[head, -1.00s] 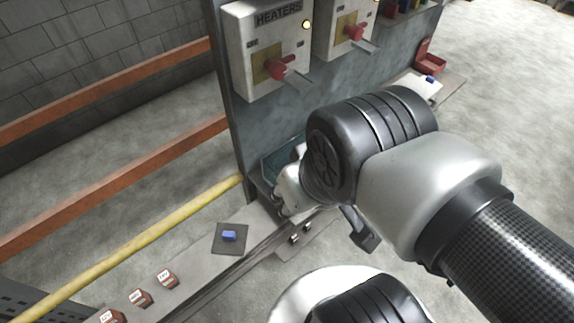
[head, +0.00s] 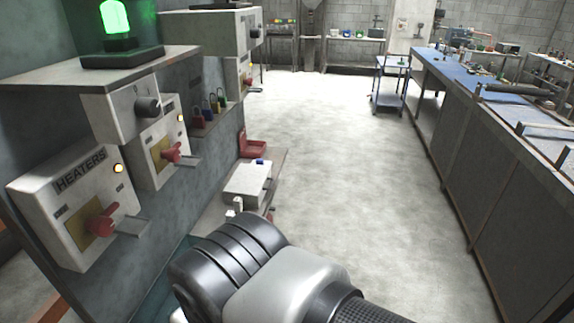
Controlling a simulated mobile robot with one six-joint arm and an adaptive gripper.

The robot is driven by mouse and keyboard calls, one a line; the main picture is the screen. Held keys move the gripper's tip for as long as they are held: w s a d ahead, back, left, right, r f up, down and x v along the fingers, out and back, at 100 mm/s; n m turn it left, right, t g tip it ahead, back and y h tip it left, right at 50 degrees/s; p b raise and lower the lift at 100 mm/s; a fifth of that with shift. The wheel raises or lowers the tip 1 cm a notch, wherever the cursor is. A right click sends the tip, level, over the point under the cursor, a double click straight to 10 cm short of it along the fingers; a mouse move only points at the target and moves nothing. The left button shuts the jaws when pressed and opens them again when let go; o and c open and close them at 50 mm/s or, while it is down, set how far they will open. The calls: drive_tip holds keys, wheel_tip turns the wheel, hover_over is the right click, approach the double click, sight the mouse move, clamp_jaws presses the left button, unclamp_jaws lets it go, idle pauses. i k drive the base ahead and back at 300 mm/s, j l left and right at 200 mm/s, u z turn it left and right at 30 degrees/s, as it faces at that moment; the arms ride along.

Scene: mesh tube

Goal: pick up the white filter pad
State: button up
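I cannot make out a white filter pad in the head view. The black wrist joint and pale link of my arm fill the lower middle, in front of the panel's ledge. My gripper's fingers do not show; they are hidden behind the arm or outside the picture. What lies under the arm is hidden too.
A grey panel on the left carries heater switch boxes (head: 75,205) with red handles. A ledge beyond my arm holds a white box (head: 247,182) and an open red box (head: 257,146). A long blue-topped bench (head: 450,75) stands right. The floor (head: 335,150) between is clear.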

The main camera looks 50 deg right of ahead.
sight(259, 161)
drive_tip(key=z, duration=1.4)
drive_tip(key=u, duration=0.4)
drive_tip(key=i+l+u, duration=0.5)
drive_tip(key=l, duration=0.15)
drive_tip(key=i+l+u, duration=0.1)
drive_tip(key=l+u, duration=0.15)
drive_tip(key=i+l+u, duration=0.1)
drive_tip(key=l+u, duration=0.15)
drive_tip(key=l, duration=0.3)
drive_tip(key=i+l+u, duration=0.2)
drive_tip(key=l, duration=0.2)
drive_tip(key=i+l, duration=0.15)
drive_tip(key=l, duration=0.4)
drive_tip(key=i+l, duration=0.1)
drive_tip(key=l, duration=0.4)
drive_tip(key=i+l+u, duration=0.1)
drive_tip(key=l, duration=0.45)
drive_tip(key=i+l, duration=0.15)
drive_tip(key=l, duration=0.35)
drive_tip(key=i+l+u, duration=0.1)
drive_tip(key=l, duration=0.45)
drive_tip(key=i+l, duration=0.3)
